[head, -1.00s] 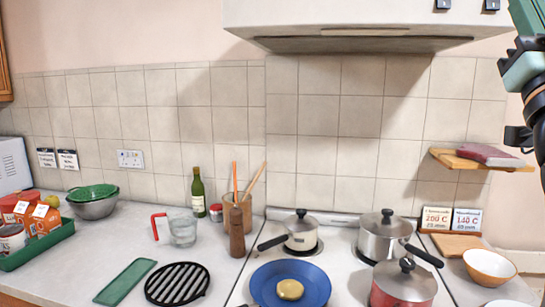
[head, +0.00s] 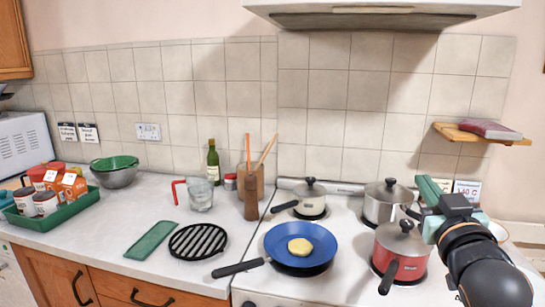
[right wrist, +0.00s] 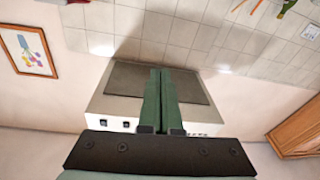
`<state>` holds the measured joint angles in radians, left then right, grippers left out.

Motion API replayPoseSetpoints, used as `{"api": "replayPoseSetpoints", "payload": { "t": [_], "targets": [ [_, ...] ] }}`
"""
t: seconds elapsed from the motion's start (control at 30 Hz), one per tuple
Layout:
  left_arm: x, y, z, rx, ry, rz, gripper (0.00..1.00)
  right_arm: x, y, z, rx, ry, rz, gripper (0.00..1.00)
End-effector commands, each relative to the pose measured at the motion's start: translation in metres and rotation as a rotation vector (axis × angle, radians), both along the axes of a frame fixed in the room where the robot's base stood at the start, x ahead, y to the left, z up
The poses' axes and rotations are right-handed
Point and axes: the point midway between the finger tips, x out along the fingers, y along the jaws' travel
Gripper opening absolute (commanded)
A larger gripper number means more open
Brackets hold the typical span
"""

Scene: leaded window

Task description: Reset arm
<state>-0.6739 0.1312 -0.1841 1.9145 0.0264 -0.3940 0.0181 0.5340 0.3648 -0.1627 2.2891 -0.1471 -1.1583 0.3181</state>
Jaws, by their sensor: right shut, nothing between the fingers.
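My right gripper (head: 430,190) comes in from the right in the head view, in front of the steel pot (head: 385,203) and above the red saucepan (head: 402,252). In the right wrist view its green fingers (right wrist: 161,100) are together with nothing between them, with the cooker hood (right wrist: 125,100) beyond. My left gripper is not in view.
A black trivet (head: 197,241), a green board (head: 150,240) and a green tray (head: 75,211) lie on the counter. A wall shelf (head: 455,133) is behind.

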Motion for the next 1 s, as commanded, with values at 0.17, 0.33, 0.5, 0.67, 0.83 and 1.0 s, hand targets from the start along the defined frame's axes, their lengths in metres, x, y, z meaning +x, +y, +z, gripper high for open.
{"api": "replayPoseSetpoints", "payload": {
  "t": [0.17, 0.33, 0.5, 0.67, 0.83, 1.0],
  "targets": [
    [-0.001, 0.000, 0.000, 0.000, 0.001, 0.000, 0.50, -0.020, 0.012, -0.139, 0.012, 0.342, 0.024, 0.00],
    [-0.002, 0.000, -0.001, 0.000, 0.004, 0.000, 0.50, -0.071, 0.024, -0.250, 0.022, 0.650, 0.052, 0.00],
    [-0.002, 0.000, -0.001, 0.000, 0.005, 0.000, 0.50, -0.146, 0.036, -0.338, 0.036, 0.945, 0.087, 0.00],
    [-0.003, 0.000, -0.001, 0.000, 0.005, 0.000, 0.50, -0.215, 0.045, -0.390, 0.050, 1.166, 0.119, 0.00],
    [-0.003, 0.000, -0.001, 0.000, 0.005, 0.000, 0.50, -0.283, 0.053, -0.422, 0.068, 1.363, 0.153, 0.00],
    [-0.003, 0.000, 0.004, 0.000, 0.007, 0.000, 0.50, -0.274, 0.062, -0.444, 0.076, 1.307, 0.186, 0.00]
  ]
}}
